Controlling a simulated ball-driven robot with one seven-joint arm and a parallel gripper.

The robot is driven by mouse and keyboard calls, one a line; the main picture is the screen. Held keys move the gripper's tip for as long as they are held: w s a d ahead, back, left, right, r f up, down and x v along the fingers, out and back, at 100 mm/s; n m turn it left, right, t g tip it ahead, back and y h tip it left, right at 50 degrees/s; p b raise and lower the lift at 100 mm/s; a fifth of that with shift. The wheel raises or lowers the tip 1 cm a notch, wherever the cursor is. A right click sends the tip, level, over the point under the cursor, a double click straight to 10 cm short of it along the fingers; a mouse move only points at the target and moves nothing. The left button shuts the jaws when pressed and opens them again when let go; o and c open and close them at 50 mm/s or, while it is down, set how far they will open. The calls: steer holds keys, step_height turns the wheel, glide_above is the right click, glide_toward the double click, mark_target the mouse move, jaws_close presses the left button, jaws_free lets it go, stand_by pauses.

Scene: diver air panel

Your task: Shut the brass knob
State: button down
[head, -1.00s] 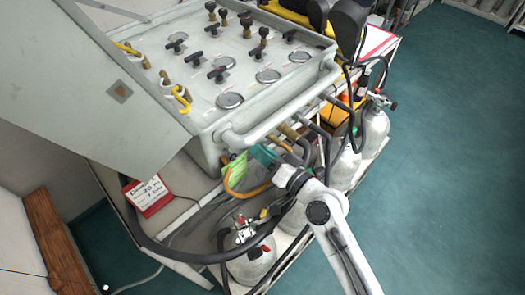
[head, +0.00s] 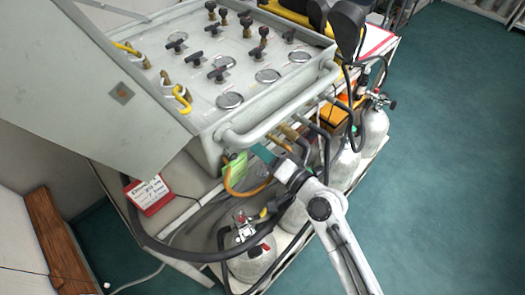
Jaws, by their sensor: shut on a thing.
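My gripper (head: 278,162) is at the front of the grey air panel (head: 205,138), just below its tubular front rail. It is shut, apparently on the brass knob, but its own body and the rail hide what lies between the fingers. Brass fittings (head: 290,132) show just above and right of it under the rail. A teal piece (head: 262,153) and a green tag (head: 235,165) are just left of the jaws. I cannot tell how far the knob is turned.
Dark hoses and an orange hose (head: 233,184) crowd around my gripper. Silver cylinders stand below (head: 252,262) and to the right (head: 374,130). Open green floor (head: 450,170) lies to the right.

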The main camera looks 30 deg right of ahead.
steer(key=c, duration=1.2)
jaws_free()
steer(key=shift+s+d, duration=0.1)
steer(key=shift+b+v, duration=1.7)
steer(key=shift+v, duration=3.65)
